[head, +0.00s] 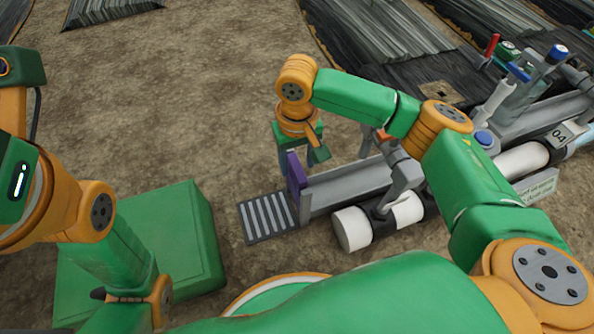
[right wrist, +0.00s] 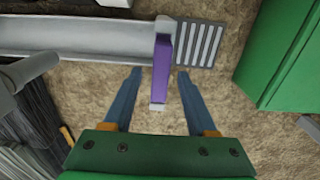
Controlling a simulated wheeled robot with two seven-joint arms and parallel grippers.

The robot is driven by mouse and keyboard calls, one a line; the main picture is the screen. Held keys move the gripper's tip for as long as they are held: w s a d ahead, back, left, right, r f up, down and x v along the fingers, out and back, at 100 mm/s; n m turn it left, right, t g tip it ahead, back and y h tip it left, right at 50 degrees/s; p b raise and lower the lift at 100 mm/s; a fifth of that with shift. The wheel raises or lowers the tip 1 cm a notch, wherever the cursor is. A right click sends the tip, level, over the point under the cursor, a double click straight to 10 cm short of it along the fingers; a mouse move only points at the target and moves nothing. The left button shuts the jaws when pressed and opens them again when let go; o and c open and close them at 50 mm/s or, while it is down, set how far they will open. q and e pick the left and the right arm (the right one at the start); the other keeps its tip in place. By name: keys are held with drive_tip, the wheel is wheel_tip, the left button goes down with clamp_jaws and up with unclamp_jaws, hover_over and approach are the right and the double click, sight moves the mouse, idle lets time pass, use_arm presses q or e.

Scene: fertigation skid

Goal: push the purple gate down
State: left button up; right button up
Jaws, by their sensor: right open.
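The purple gate (head: 297,172) is a narrow plate standing up at the near end of the grey channel (head: 347,187), beside the slatted grate. My right gripper (head: 301,153) is open and empty, at the gate's upper end in the head view. In the right wrist view the gate (right wrist: 162,65) lies in line with the gap between the two blue-grey fingers (right wrist: 159,74); I see no contact, and the height between them is hard to judge. My left arm hangs at the left of the head view; its gripper does not show.
The slatted grate (head: 268,217) lies at the channel's end. A white pipe (head: 355,228) with a grey valve handle runs along the channel's near side. A green block (head: 185,235) stands at left on the soil. Bare soil is free beyond the gate.

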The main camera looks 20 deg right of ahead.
drive_tip(key=shift+f, duration=0.25)
clamp_jaws()
idle(1.3)
